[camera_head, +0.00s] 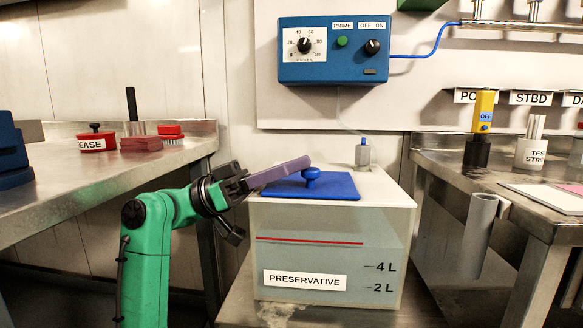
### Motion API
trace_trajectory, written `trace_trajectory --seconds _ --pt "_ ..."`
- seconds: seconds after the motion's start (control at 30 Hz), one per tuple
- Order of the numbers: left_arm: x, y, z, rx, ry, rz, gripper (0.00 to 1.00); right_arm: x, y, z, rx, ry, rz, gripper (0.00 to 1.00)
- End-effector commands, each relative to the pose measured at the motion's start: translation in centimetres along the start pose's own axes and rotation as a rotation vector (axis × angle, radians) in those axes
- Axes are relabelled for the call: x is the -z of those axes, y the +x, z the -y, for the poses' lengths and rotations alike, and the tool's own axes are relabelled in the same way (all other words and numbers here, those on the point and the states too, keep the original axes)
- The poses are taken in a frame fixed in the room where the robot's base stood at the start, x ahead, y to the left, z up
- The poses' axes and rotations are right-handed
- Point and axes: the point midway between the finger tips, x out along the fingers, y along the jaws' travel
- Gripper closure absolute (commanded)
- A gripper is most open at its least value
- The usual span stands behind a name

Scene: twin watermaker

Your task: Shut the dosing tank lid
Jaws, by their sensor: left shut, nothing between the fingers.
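The dosing tank (390,230) is a translucent box labelled PRESERVATIVE, with a red level line and marks for 4 L and 2 L. Its blue lid (335,189) lies flat, or nearly so, on the tank's top. A round blue knob (311,174) stands on the lid. My left gripper (306,162) is shut and empty. Its purple-grey fingers reach over the lid's left and back part, with the tips just behind the knob. I cannot tell whether the fingers touch the lid. They hide part of its back left edge. My right gripper is not in view.
A grey fitting with a blue top (363,154) stands behind the lid. A blue control box (333,52) hangs on the wall above. Metal benches flank the tank; the right one (440,165) carries a yellow OFF device (484,111) and a test strip pot (531,152).

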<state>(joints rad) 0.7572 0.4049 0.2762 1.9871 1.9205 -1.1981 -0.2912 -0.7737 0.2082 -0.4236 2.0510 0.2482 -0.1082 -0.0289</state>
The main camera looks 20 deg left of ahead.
Motion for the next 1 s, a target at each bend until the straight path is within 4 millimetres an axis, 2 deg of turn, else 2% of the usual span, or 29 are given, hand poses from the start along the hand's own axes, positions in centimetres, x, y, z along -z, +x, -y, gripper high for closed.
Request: trace_trajectory --seconds 0.17,0.27,0.8,1.0 --pt "0.0 -0.7 0.1 0.001 -0.002 -0.001 1.0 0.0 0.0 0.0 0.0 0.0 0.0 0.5" --pt "-0.1 -2.0 0.1 0.003 -0.003 0.0 1.0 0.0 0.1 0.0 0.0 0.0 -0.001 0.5" --pt "0.0 -12.8 0.1 0.002 -0.001 -0.001 1.0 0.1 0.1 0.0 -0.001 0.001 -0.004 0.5" --pt "0.0 -14.5 0.0 0.001 -0.001 0.0 1.0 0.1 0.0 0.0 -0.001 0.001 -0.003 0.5"
